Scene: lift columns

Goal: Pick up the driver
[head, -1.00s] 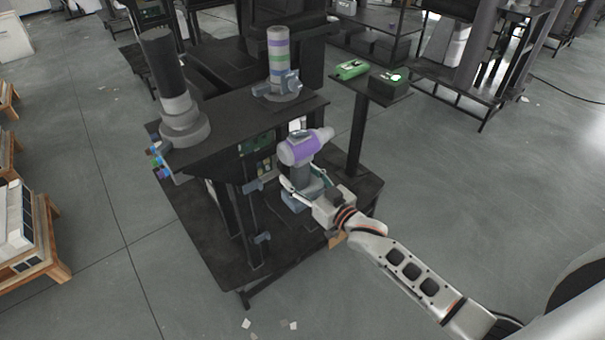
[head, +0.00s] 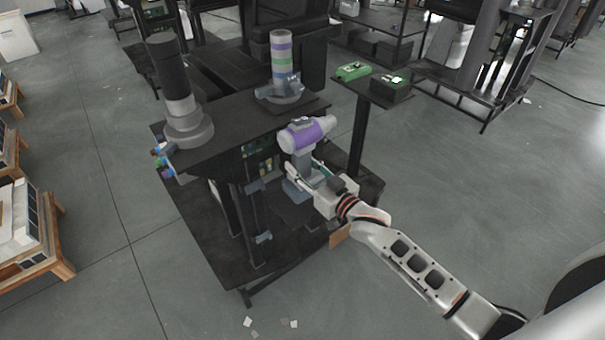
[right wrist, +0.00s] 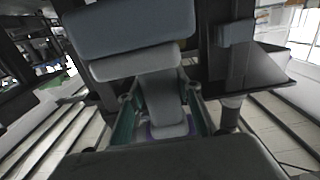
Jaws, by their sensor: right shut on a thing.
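The driver (head: 306,133) has a purple and grey body and a grey handle that points down. In the head view it is upright beside the front edge of the black workstation. My right gripper (head: 302,176) is shut on the driver's handle. The right wrist view shows the grey driver (right wrist: 163,105) between the two fingers of the right gripper (right wrist: 163,122). The fingers partly hide the handle and the base of the driver. My left gripper is not in view.
The black workstation (head: 232,137) carries a dark column (head: 178,95) at left and a striped column (head: 282,58) at the back. A small stand (head: 357,130) holds green devices (head: 353,71). Wooden pallets (head: 60,262) stand at left.

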